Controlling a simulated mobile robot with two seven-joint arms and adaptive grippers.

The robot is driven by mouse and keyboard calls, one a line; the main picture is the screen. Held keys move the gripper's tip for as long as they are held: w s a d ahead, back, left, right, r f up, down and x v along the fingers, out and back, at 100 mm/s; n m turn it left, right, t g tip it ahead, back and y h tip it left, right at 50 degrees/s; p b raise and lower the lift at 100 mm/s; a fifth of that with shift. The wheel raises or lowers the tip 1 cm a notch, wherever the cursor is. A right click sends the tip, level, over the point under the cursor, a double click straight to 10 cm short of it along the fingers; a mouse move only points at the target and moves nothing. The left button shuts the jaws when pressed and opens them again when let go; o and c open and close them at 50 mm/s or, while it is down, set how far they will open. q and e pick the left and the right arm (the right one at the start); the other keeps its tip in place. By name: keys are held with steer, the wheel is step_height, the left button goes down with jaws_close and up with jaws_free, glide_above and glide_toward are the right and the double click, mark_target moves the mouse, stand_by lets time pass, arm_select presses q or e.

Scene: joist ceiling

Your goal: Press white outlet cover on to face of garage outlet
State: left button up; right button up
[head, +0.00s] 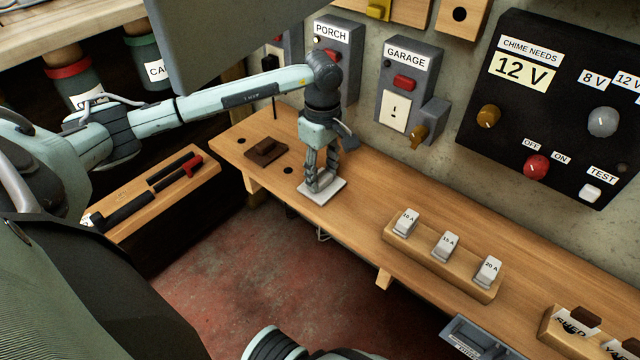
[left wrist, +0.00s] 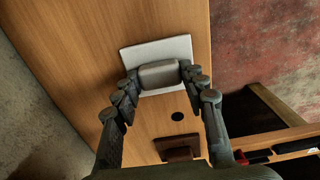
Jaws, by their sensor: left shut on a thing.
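The white outlet cover (head: 337,187) lies flat on the wooden bench, with a raised grey block on top. It also shows in the left wrist view (left wrist: 176,49). My left gripper (head: 318,186) points down at the cover and is shut on its raised block; the fingertips sit on either side of that block in the left wrist view (left wrist: 159,75). The garage outlet (head: 404,80) is a grey box on the wall with a red button, a pale slotted face (head: 394,112) and a brass-coloured knob at its lower right. My right gripper is not clearly in view.
The porch box (head: 333,50) hangs left of the garage outlet. A brown plate (head: 266,151) lies on the bench left of my gripper. A wooden block with labelled fuses (head: 443,257) stands to the right. A black chime panel (head: 540,75) hangs at the right.

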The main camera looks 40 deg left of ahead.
mark_target(322, 177)
arm_select(q)
steer(key=shift+r+p, duration=1.7)
steer(key=shift+r, duration=1.25)
